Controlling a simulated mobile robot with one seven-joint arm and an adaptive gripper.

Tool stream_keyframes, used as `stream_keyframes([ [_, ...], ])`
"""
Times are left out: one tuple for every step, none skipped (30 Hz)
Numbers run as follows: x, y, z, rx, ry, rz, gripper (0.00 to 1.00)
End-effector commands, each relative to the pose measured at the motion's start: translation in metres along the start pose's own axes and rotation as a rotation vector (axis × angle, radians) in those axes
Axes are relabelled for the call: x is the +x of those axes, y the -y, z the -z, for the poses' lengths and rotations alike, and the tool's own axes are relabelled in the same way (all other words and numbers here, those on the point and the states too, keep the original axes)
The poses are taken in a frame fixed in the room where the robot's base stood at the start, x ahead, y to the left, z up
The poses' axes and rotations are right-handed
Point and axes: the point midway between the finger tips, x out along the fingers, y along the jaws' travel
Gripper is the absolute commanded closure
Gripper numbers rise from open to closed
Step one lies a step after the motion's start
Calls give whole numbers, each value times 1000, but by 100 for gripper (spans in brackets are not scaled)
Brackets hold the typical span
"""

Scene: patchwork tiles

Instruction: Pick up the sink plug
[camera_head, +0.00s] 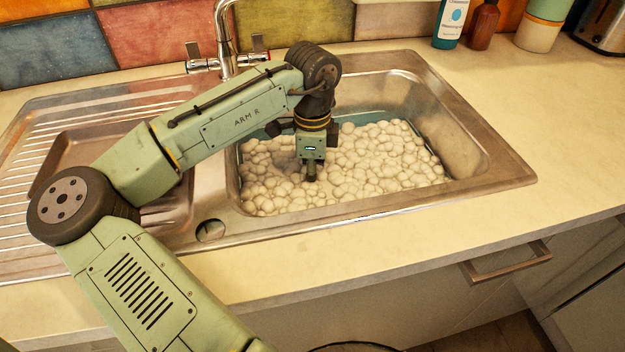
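The sink basin (468,165) is steel and holds water covered by a thick layer of pale foam (375,160). No sink plug shows; anything under the foam is hidden. My gripper (311,176) points down into the left part of the basin, with its tip at the foam. The fingers are small and dark here, and I cannot tell whether they are open or shut, or whether they hold anything.
A tap (226,45) stands behind the sink, close to my arm. A ribbed drainer (95,125) lies left of the basin. A blue-green bottle (450,25), a brown bottle (484,26), a canister (540,28) and a toaster (603,28) stand at back right. The right counter is clear.

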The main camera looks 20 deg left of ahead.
Motion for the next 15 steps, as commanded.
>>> stream_keyframes([
  [-7,1,0,0,-1,3,100],
  [-12,1,0,0,0,3,100],
  [-20,1,0,-1,-1,4,100],
  [-26,1,0,0,-1,4,100],
  [-33,1,1,1,-1,4,100],
  [-43,1,1,1,-2,4,100],
  [-51,1,1,0,-1,4,100],
  [-58,1,1,1,-2,4,100],
  [-68,1,1,1,-2,4,100],
  [-77,1,1,1,-1,4,100],
  [-84,1,1,1,-1,4,100],
  [-95,1,1,1,-2,4,100],
  [-104,0,1,2,-1,4,100],
  [-112,1,1,2,-1,4,100],
  [-123,1,1,2,-1,4,100],
])
